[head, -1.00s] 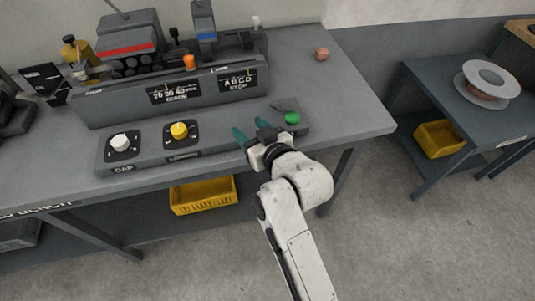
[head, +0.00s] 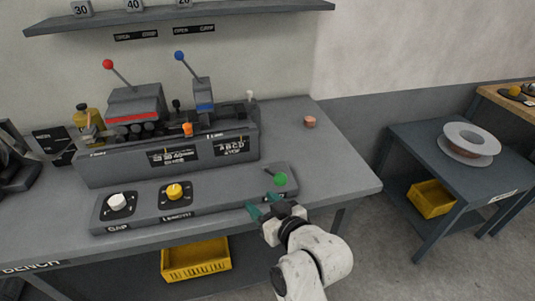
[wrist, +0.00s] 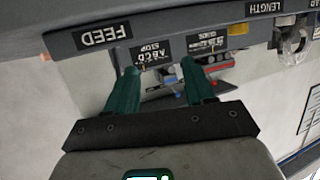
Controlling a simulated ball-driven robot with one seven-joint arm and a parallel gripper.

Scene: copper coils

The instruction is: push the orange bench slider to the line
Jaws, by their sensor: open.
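The small orange slider (head: 187,129) stands on the front rail of the grey bench machine (head: 120,163), above the numbered scale plate (head: 175,156). A line for it is too small to make out in the head view. My gripper (head: 262,209) has green fingers. It is at the front right of the low control panel, below and to the right of the slider, and apart from it. In the wrist view my gripper (wrist: 160,68) has its fingers spread with nothing between them. I cannot pick out the slider in the wrist view.
The control panel (head: 140,217) carries a white knob (head: 117,202), a yellow knob (head: 174,192) and a green knob (head: 280,179). Red and blue lever balls rise behind the rail. A copper piece (head: 310,121) sits at the back right. The bench's right end (head: 340,185) is clear.

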